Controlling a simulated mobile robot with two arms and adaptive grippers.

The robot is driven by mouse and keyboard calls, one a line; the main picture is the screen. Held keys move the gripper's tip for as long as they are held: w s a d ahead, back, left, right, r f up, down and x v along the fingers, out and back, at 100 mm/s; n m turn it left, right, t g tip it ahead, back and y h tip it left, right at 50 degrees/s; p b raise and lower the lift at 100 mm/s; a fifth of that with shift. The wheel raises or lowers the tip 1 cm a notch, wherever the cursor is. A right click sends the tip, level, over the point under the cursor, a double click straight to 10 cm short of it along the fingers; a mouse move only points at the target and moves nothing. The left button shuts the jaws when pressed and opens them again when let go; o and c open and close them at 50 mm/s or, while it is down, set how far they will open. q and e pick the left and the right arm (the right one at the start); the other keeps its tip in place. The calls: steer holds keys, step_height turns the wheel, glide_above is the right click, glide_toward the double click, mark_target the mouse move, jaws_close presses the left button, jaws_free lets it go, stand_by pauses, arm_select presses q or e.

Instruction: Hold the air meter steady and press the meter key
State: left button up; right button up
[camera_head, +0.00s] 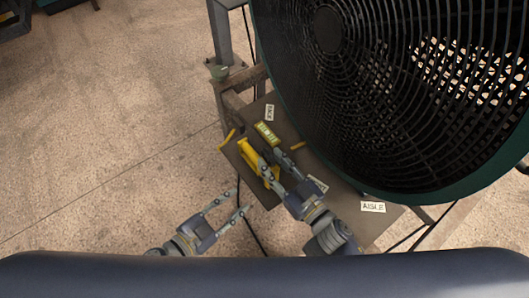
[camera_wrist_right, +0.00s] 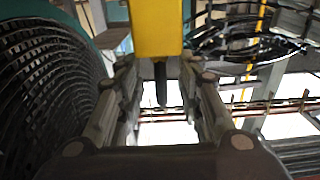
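A yellow device (camera_head: 249,153), which looks like the air meter, is on the small brown table in the head view. A yellow-green panel with small markings (camera_head: 266,133) lies just beyond it. My right gripper (camera_head: 270,158) reaches over the device, its fingers spread on either side of part of it. In the right wrist view, a yellow block (camera_wrist_right: 157,28) with a dark stem below fills the gap at the fingertips; whether the fingers press on it I cannot tell. My left gripper (camera_head: 239,201) is open and empty, off the table's near left edge. No meter key can be made out.
A large green-rimmed fan (camera_head: 330,30) stands close at the right, overhanging the brown table (camera_head: 350,190). White labels, one reading AISLE (camera_head: 373,207), lie on the table. A dark cable (camera_head: 252,232) hangs near my left gripper. Open floor (camera_head: 110,130) is at the left.

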mark_target(264, 154)
steer(key=shift+x, duration=2.1)
jaws_close()
stand_by(0.8)
arm_select(q)
jaws_close()
stand_by(0.9)
stand_by(0.4)
